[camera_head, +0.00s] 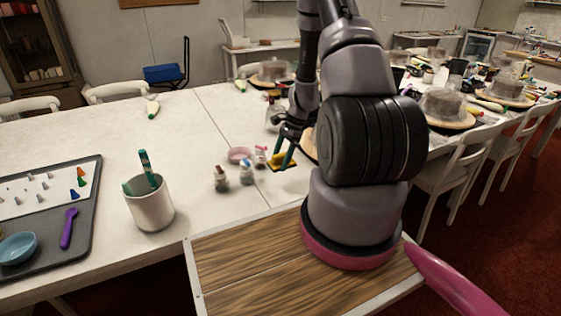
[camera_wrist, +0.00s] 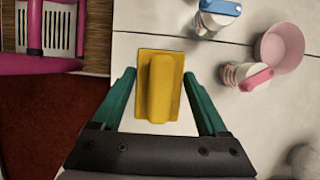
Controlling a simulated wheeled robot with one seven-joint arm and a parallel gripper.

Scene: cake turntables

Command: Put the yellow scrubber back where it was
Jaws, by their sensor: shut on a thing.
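The yellow scrubber (camera_head: 280,163) is a flat yellow pad with a raised grip, seen from above in the wrist view (camera_wrist: 160,88). My gripper (camera_head: 285,150) has its green fingers on either side of the scrubber and is shut on it; the fingers also show in the wrist view (camera_wrist: 159,76). The scrubber is over the white table (camera_head: 90,135), close to its near edge. I cannot tell whether it touches the tabletop. My arm hides part of the table to the right of it.
Small bottles (camera_head: 221,179) and a pink bowl (camera_head: 239,155) stand just left of the gripper. A cup with green tools (camera_head: 152,205) and a dark tray (camera_head: 85,215) are farther left. Cake turntables (camera_head: 446,121) stand at the right.

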